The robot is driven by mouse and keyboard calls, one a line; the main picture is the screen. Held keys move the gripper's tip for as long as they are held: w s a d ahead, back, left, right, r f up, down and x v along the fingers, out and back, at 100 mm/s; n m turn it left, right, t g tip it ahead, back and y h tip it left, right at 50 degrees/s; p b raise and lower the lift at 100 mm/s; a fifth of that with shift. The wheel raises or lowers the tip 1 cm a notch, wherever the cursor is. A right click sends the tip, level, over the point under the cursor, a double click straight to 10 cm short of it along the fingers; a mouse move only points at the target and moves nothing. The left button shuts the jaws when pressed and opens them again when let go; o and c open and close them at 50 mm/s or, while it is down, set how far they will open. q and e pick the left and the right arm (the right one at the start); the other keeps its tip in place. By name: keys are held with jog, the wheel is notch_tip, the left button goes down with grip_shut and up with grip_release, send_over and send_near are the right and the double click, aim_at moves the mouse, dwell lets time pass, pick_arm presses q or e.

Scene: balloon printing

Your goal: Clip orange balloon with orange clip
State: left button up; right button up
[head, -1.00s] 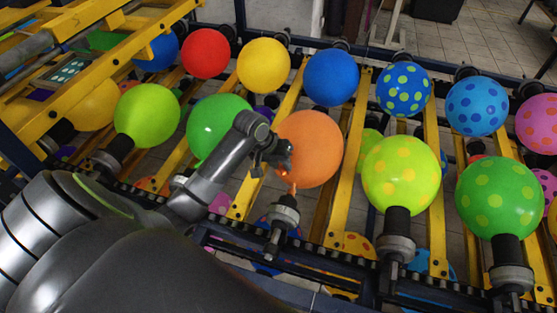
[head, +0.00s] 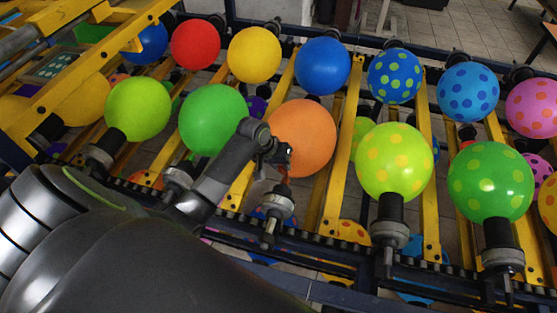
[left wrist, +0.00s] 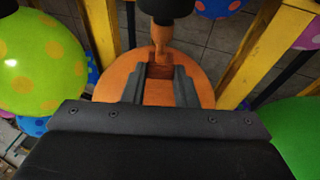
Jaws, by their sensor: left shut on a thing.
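The orange balloon (head: 303,138) sits in the front row of the rack in the head view, its neck pointing down to a black-and-grey holder (head: 273,205). My left gripper (head: 281,165) is at the lower left of the balloon, by its neck. In the left wrist view the two grey fingers (left wrist: 160,88) are shut on an orange clip (left wrist: 158,92), which lies in front of the orange balloon (left wrist: 203,85). The balloon's neck (left wrist: 161,38) runs from the dark holder to the clip's far end. I cannot tell whether the clip encloses the neck. My right gripper is out of view.
A green balloon (head: 213,119) stands close to the left of my left gripper. A yellow-green dotted balloon (head: 394,161) is on the right. Yellow bars (head: 343,155) and a dark toothed rail (head: 330,247) run around the holders.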

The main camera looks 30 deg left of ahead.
aim_at(287, 176)
pick_arm(q)
jog(key=shift+d+f, duration=0.1)
jog(key=shift+f, duration=0.1)
jog(key=shift+s+b+x, duration=0.25)
jog(key=shift+b+x, duration=0.3)
jog(key=shift+x, duration=0.55)
jog(key=shift+d+f, duration=0.2)
jog(key=shift+f, duration=0.3)
dwell(1.0)
jog(key=o, duration=0.9)
jog(key=shift+a+r+p, duration=0.2)
jog(key=shift+r+p, duration=0.1)
jog(key=shift+r, duration=0.4)
jog(key=shift+a+r+p, duration=0.2)
jog(key=shift+r+p, duration=0.1)
jog(key=shift+r, duration=0.35)
jog(key=shift+w+a+v, duration=0.1)
jog(key=shift+w+v, duration=0.15)
jog(key=shift+v, duration=0.8)
jog(key=shift+w+a+v, duration=0.1)
jog(key=shift+w+v, duration=0.1)
jog(key=shift+v, duration=0.8)
jog(key=shift+w+a+v, duration=0.1)
jog(key=shift+w+v, duration=0.15)
jog(key=shift+v, duration=0.8)
